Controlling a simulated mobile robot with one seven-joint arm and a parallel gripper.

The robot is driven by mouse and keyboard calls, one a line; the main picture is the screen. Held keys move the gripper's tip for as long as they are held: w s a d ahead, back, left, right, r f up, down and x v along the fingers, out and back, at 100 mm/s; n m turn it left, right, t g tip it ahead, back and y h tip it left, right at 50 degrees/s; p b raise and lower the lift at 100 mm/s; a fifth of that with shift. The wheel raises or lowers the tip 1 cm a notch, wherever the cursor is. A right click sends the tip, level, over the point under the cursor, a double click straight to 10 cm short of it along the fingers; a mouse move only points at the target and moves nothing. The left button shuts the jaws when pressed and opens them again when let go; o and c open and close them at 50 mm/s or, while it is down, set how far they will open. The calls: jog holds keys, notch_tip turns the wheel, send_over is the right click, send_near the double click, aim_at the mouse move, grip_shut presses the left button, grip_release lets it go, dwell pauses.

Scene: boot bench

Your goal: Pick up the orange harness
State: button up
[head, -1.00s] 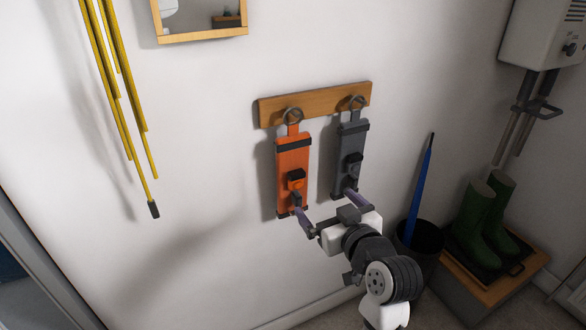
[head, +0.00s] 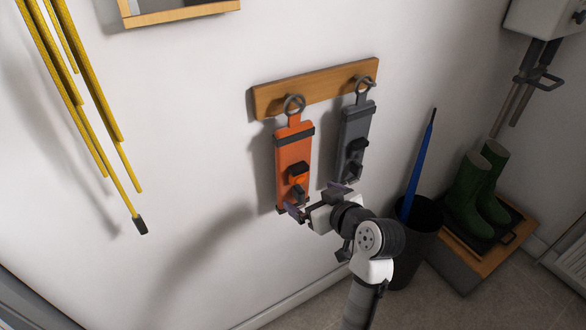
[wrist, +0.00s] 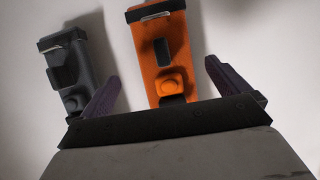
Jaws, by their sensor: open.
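The orange harness (head: 293,160) hangs by a ring from a peg on the wooden wall rail (head: 315,88). It has dark bands and a dark buckle. My gripper (head: 320,198) is open at the harness's lower end, in front of the wall. In the wrist view the orange harness (wrist: 162,62) lies between the two spread purple fingers of my gripper (wrist: 160,85), with no finger seen closed on it. The lowest part of the harness is hidden behind the gripper body there. A grey harness (head: 353,140) hangs to the right; it shows at left in the wrist view (wrist: 72,65).
A dark bin (head: 418,235) with a blue umbrella-like rod (head: 421,165) stands right of my arm. The wall between cords and harness is clear.

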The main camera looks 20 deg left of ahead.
aim_at(305, 192)
jog(key=x, duration=0.3)
jog(key=shift+w+a, duration=0.1)
jog(key=shift+a, duration=0.1)
jog(key=shift+p+x, duration=1.05)
jog(key=shift+x, duration=1.75)
jog(key=shift+a+r, duration=0.1)
jog(key=shift+r, duration=0.05)
jog(key=shift+s, duration=0.2)
jog(key=shift+c, duration=0.4)
jog(key=c, duration=1)
